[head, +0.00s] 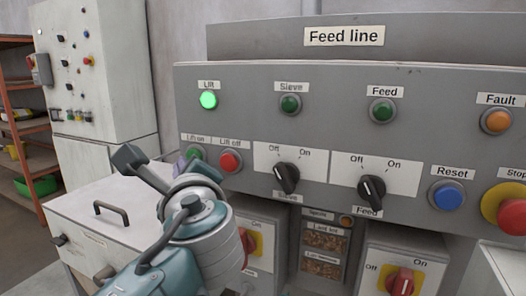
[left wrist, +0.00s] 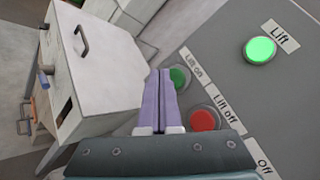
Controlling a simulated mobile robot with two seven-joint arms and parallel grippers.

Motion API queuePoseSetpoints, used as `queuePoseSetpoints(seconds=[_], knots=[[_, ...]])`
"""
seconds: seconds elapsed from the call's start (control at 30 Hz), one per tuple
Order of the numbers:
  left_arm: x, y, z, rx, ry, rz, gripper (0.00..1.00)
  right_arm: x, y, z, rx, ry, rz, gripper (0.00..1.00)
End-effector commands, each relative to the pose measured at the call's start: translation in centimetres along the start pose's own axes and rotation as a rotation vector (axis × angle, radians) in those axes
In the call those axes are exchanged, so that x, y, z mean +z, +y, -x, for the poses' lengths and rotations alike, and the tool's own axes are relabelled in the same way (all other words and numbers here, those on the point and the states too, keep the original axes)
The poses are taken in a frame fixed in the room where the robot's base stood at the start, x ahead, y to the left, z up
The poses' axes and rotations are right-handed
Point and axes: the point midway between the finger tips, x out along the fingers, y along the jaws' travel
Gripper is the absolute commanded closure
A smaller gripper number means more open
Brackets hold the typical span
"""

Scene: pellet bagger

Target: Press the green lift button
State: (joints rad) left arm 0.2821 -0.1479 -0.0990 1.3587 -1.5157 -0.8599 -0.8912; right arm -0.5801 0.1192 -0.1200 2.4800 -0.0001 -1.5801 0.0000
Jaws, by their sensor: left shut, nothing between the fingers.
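The green lift button, labelled "Lift on" (head: 196,152), is on the sloping grey panel, partly hidden by my left gripper in the head view. It also shows in the left wrist view (left wrist: 180,78), just right of the fingertips. My left gripper (head: 183,165) has purple fingers shut together with nothing between them; they also show in the left wrist view (left wrist: 159,74). The fingertips are right at the button's edge; I cannot tell whether they touch it. The round Lift lamp (head: 208,100) above glows bright green. My right gripper is not in view.
The red Lift off button (head: 230,161) sits close to the right of the green one. Further right are the black Sieve knob (head: 286,177) and Feed knob (head: 372,190), blue Reset button (head: 447,195) and red stop button (head: 508,210). A pale cabinet with a handle (head: 111,212) stands at left.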

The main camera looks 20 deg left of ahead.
Motion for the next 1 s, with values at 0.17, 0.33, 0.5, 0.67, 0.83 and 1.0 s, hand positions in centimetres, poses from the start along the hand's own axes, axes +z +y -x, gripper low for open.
queuePoseSetpoints(seconds=[0.17, 0.33, 0.5, 0.67, 0.83, 1.0], knots=[[0.0, 0.0, 0.0, 0.000, -0.001, 0.000, 1.00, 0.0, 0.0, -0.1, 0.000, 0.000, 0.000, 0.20], [0.6, 0.3, 0.7, 0.000, 0.000, -0.001, 1.00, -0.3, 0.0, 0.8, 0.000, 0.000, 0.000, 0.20], [1.7, 1.3, 2.0, 0.000, -0.001, -0.003, 1.00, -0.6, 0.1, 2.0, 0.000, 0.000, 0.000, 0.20], [2.5, 2.2, 3.2, 0.001, 0.000, -0.002, 1.00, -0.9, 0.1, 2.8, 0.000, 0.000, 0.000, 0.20], [3.0, 2.9, 4.1, 0.000, -0.001, -0.001, 1.00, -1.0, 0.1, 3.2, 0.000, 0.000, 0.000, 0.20], [3.1, 3.1, 4.2, -0.001, -0.001, 0.000, 1.00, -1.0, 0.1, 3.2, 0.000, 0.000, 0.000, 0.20]])
